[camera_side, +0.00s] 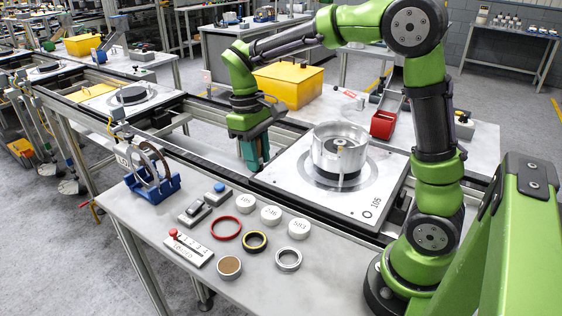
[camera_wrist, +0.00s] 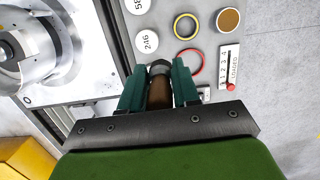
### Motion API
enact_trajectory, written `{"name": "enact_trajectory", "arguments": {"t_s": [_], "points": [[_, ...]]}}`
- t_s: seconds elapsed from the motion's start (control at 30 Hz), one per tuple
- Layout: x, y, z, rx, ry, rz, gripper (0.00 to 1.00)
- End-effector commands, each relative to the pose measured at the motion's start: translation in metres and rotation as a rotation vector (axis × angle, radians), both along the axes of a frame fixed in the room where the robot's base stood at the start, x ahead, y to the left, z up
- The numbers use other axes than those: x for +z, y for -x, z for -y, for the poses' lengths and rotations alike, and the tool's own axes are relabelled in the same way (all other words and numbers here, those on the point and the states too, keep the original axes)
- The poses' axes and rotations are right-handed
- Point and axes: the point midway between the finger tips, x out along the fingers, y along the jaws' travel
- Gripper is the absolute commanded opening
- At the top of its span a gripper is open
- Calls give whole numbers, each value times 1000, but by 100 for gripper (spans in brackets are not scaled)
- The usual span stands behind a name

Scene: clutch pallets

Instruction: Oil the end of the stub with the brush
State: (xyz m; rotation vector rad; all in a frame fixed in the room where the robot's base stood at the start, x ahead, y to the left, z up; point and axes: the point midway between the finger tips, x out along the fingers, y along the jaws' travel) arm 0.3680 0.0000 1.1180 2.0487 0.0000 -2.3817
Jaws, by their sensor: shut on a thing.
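My gripper (camera_side: 254,160) points down over the near edge of the conveyor, left of the white pallet (camera_side: 280,178). In the wrist view my gripper (camera_wrist: 158,72) has its teal fingers shut on a brown handle with a grey collar, which looks like the brush (camera_wrist: 160,92). The brush's bristles cannot be made out. A silver clutch drum (camera_side: 326,160) stands on the pallet, with a small stub (camera_side: 340,143) upright in its middle. The drum (camera_wrist: 60,45) and part of the stub also show at the left of the wrist view. The brush is apart from the stub.
On the front bench are a blue rack (camera_side: 155,190) of rings, a red ring (camera_side: 226,228), white numbered lids (camera_side: 271,214), a brown-filled cup (camera_side: 229,267) and a red-knobbed counter (camera_side: 187,247). A yellow box (camera_side: 288,86) and red bin (camera_side: 384,124) stand behind.

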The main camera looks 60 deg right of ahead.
Motion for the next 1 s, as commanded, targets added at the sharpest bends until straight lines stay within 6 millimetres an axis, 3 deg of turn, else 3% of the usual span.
{"name": "enact_trajectory", "arguments": {"t_s": [0.3, 0.43, 0.6, 0.73, 0.83, 1.0], "points": [[-3, 0, -7, 19, 15, -29, 0], [-22, -2, -39, 98, 46, -79, 0], [-56, 2, -100, 155, 94, -142, 0], [-77, 10, -136, 138, 122, -183, 0], [-87, 15, -155, 92, 142, -222, 0], [-84, 16, -156, 4, 164, -283, 0]]}}
